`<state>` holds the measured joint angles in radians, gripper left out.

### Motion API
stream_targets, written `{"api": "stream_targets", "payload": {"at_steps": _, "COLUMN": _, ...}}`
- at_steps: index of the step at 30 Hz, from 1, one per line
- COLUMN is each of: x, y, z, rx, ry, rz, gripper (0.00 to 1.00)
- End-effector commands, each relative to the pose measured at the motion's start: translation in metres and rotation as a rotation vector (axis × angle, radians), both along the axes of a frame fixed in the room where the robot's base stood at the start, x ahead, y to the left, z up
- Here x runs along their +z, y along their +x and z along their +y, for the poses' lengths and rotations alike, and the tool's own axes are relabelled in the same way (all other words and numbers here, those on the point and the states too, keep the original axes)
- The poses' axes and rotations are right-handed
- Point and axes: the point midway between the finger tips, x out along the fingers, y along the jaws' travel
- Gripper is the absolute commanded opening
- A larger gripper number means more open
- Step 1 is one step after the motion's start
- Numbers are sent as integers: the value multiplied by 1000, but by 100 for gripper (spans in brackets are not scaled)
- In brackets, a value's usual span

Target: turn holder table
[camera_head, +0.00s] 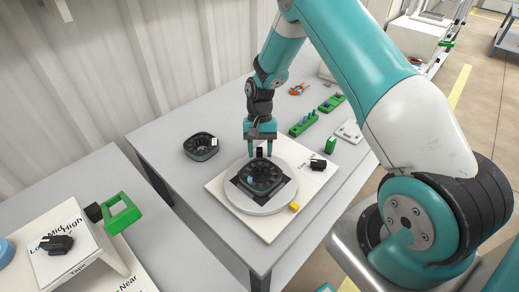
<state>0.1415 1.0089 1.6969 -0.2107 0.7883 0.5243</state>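The holder table is a white round turntable (281,199) with a dark square pad on it, set on a cream board (235,214). A black round slotted holder (261,177) sits on the pad. My gripper (259,152) points down over the far edge of this holder, with its teal fingers around or just behind a small black upright piece. I cannot tell whether the fingers touch that piece or how far they are apart. A yellow piece (294,207) sticks out at the turntable's near right edge.
A second black slotted holder (201,146) lies left on the grey table (176,188). A black knob piece (318,163) sits right on the board. Green blocks (303,124) and an orange tool (299,89) lie behind. A nearer table at left holds a green frame (121,213).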

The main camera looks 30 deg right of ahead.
Motion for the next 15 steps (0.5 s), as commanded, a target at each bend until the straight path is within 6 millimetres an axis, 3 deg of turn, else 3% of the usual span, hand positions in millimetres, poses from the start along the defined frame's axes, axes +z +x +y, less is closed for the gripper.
{"api": "stream_targets", "payload": {"at_steps": 10, "x": 3, "y": 1, "z": 0, "rx": 2, "ry": 2, "rz": -1, "gripper": 47}}
{"api": "stream_targets", "payload": {"at_steps": 15, "x": 26, "y": 10, "z": -5, "rx": 2, "ry": 1, "rz": -5, "gripper": 47}}
